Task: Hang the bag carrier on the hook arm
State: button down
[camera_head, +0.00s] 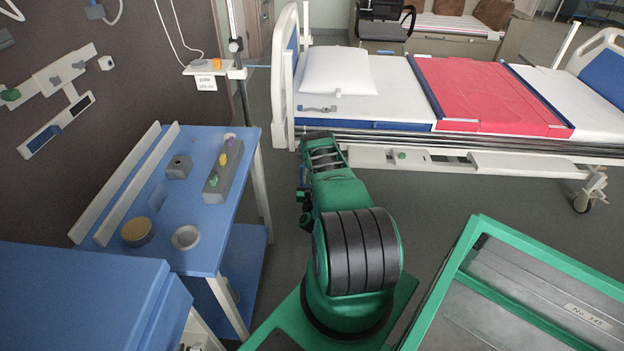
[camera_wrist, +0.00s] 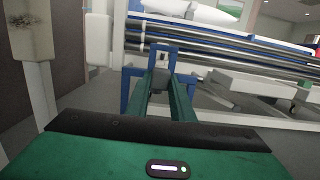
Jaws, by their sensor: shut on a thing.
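My gripper (camera_head: 319,142) reaches out low beside the near side of the bed. In the wrist view its two green fingers (camera_wrist: 164,90) are closed on a small dark grey part. A blue frame (camera_wrist: 163,47) stands at the fingertips, with an arch above and an upright on each side; I take it and the grey part as the bag carrier. In the head view my arm mostly hides the carrier. I cannot pick out the hook arm with certainty. A white fitting with a green spot (camera_head: 402,155) sits under the bed's side rail, right of my gripper.
The bed (camera_head: 390,88) with its metal side rails (camera_wrist: 225,45) lies just ahead. A blue table (camera_head: 215,215) with small items stands left. A green-framed cart (camera_head: 545,262) is at the lower right. Floor (camera_head: 450,200) is clear between the bed and cart.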

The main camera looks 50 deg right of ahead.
jog(key=shift+f+x, duration=0.15)
jog(key=shift+x, duration=0.7)
jog(key=shift+f+x, duration=0.15)
jog(key=shift+x, duration=0.75)
jog(key=shift+w+d+f, duration=0.25)
jog(key=shift+w+d, duration=0.1)
jog(key=shift+d, duration=0.15)
jog(key=shift+f, duration=0.2)
jog(key=c, duration=1.5)
grip_release()
jog(key=shift+o, duration=0.2)
jog(key=v, duration=1)
jog(key=shift+a, duration=0.35)
